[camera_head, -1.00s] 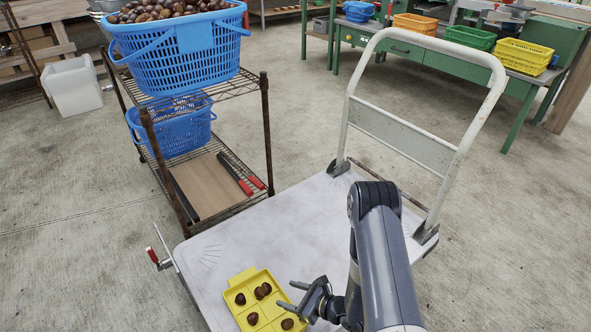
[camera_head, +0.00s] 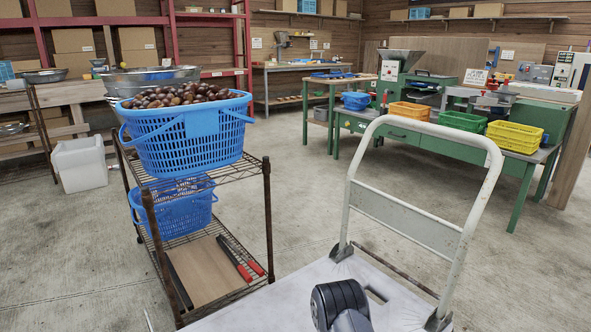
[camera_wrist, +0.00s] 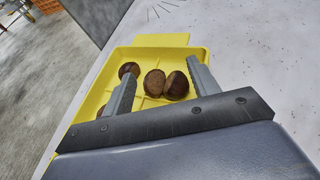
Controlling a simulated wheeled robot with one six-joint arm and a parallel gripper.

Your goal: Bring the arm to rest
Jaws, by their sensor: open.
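My gripper (camera_wrist: 161,72) shows in the wrist view with its two fingers spread apart, and nothing appears held between them. Beyond the fingertips lies a yellow divided tray (camera_wrist: 158,41) on the pale platform. The fingers and palm hide part of the tray. In the head view only a dark rounded part of my arm shows at the bottom; the gripper and tray are out of that frame.
The platform trolley (camera_head: 270,305) has a tall white handle rising at the right. A wire rack (camera_head: 267,210) stands left of it, with a blue basket (camera_head: 190,150) of chestnuts on top. A green workbench (camera_head: 400,140) with colored baskets stands behind. Open concrete floor lies between.

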